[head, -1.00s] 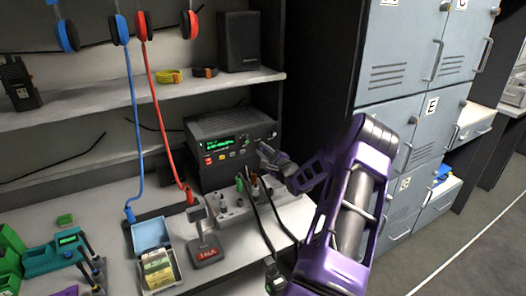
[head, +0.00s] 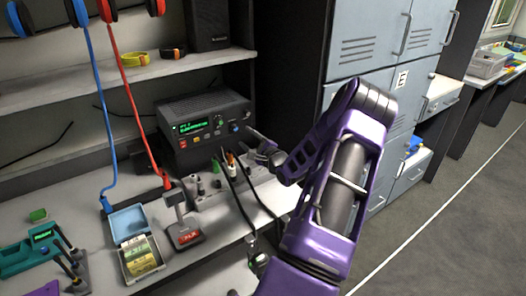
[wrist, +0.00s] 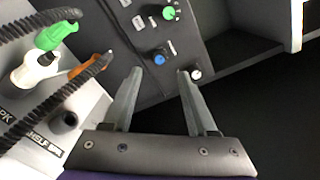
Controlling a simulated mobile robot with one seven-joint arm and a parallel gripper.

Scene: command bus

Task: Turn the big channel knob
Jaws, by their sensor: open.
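The dark radio unit (head: 207,128) with a lit green display stands on the bench at the back. In the wrist view its front panel shows a green-ringed knob (wrist: 169,13), a blue-capped knob (wrist: 159,58) and a small white-capped knob (wrist: 195,73). I cannot tell which is the big channel knob. My gripper (wrist: 159,72) is open and empty. The blue-capped knob shows just beyond and between its fingertips; the white-capped knob is beside the right fingertip. In the head view my gripper (head: 256,147) is just right of the radio's front, apart from it.
Cables with green, white and orange plugs (wrist: 48,55) rise from a jack box in front of the radio. A red-labelled microphone stand (head: 183,232) and a blue card box (head: 128,220) stand on the bench. Grey lockers (head: 365,40) are at right.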

